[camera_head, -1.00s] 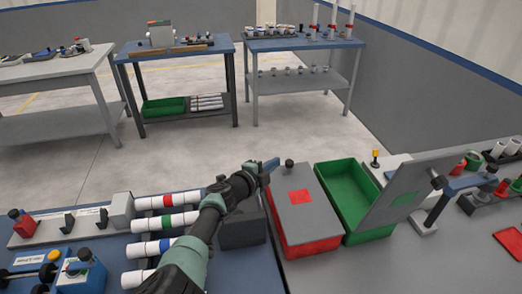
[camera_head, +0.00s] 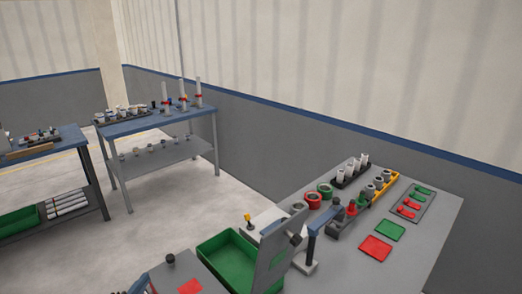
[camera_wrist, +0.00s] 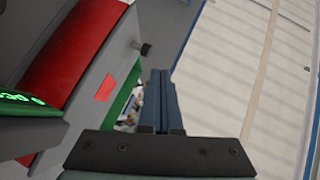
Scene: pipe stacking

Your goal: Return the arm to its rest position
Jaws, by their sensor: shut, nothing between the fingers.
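My gripper (camera_wrist: 160,75) shows in the wrist view with its two blue fingers pressed together and nothing between them. It appears apart from the bins, in front of the red bin (camera_wrist: 82,38) with its grey lid and red square.
In the head view, a green bin (camera_head: 222,258) stands open beside its raised grey lid (camera_head: 276,245). A red square (camera_head: 190,287) marks a grey lid at the bottom edge. The right bench holds a red mat (camera_head: 376,249) and several fittings. Another table (camera_head: 150,122) stands behind.

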